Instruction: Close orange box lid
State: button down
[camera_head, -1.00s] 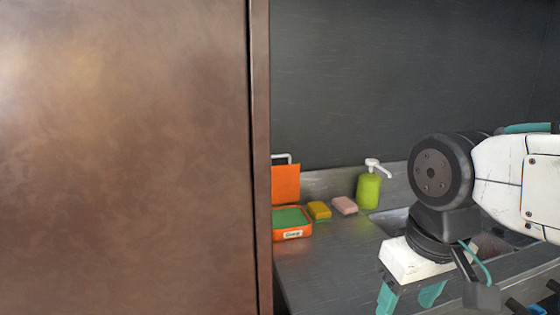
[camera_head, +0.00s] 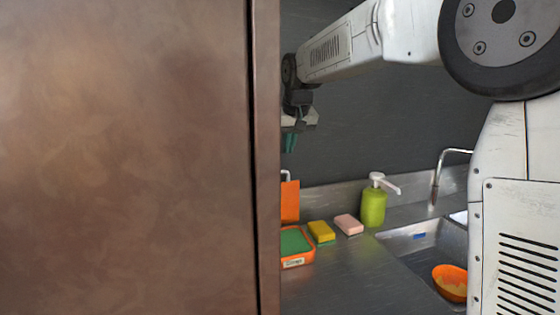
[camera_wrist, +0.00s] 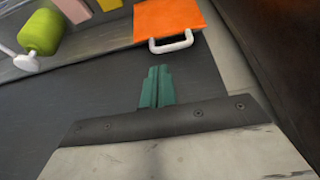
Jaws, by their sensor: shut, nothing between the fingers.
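The orange box (camera_head: 297,247) sits on the counter beside the brown panel, which hides its left part. Its orange lid (camera_head: 290,201) stands raised at the back, with a pale handle on top. In the wrist view the lid (camera_wrist: 168,20) shows at the top with its white handle (camera_wrist: 171,43) nearest my gripper. My gripper (camera_wrist: 157,72) is shut and empty, its green fingers together just short of the handle in the picture and apart from it. In the head view my gripper (camera_head: 290,146) hangs above the lid, partly hidden by the panel edge.
A large brown panel (camera_head: 130,160) fills the left. A yellow sponge (camera_head: 321,231), a pink sponge (camera_head: 348,224) and a green soap bottle (camera_head: 373,206) stand right of the box. A sink with an orange bowl (camera_head: 452,281) is at right.

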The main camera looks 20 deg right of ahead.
jog(key=w+r+x, duration=0.1)
jog(key=w+x, duration=0.1)
jog(key=x, duration=0.6)
jog(key=shift+f+t, duration=0.3)
jog(key=shift+f, duration=0.1)
jog(key=shift+a, duration=0.25)
jog(key=shift+s, duration=0.1)
